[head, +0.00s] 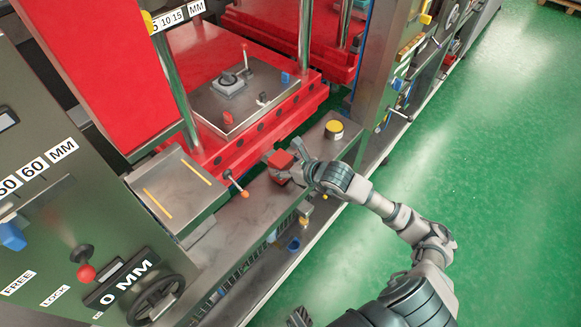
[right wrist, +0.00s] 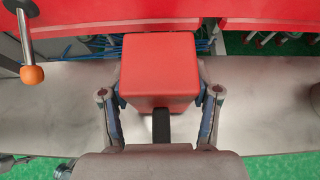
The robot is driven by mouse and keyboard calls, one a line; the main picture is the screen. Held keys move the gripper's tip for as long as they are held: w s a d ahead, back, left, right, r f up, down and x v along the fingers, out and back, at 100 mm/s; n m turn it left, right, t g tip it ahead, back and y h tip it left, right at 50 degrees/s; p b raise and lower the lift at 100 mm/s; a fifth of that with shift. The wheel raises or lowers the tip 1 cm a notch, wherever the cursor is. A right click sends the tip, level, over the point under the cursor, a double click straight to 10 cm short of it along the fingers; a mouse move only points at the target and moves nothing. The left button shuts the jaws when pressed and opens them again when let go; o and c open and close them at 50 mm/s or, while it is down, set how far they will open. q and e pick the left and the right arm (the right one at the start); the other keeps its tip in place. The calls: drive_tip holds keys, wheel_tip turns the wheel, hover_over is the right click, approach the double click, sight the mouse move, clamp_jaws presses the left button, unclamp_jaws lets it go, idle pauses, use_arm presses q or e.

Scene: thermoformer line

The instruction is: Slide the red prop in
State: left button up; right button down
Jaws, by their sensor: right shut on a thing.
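The red prop (head: 281,159) is a small red block. In the right wrist view the red prop (right wrist: 160,70) fills the middle, with a finger on each side of it. My right gripper (head: 290,172) is shut on it, beside the front of the red press bed (head: 255,125). The wrist view shows my right gripper (right wrist: 160,103) around the block, with the red press edge (right wrist: 265,12) beyond. Whether the block touches the grey ledge below cannot be told. My left gripper is not in view.
A lever with an orange knob (head: 244,194) stands left of the block; the knob also shows in the wrist view (right wrist: 32,75). A yellow-topped can (head: 334,130) stands on the ledge to the right. A grey tray (head: 178,190) is at left. Green floor lies open at right.

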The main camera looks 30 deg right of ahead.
drive_tip(key=shift+w+r, duration=0.1)
drive_tip(key=shift+w, duration=0.65)
drive_tip(key=shift+w+d, duration=0.15)
drive_tip(key=shift+w, duration=0.45)
drive_tip(key=shift+s+d+f, duration=0.1)
drive_tip(key=shift+d+f, duration=0.1)
drive_tip(key=shift+f, duration=0.35)
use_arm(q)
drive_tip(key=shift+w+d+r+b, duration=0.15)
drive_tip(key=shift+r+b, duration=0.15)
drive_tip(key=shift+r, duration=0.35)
use_arm(e)
drive_tip(key=shift+a, duration=0.6)
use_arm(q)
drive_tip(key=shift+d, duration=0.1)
use_arm(e)
drive_tip(key=shift+d, duration=0.15)
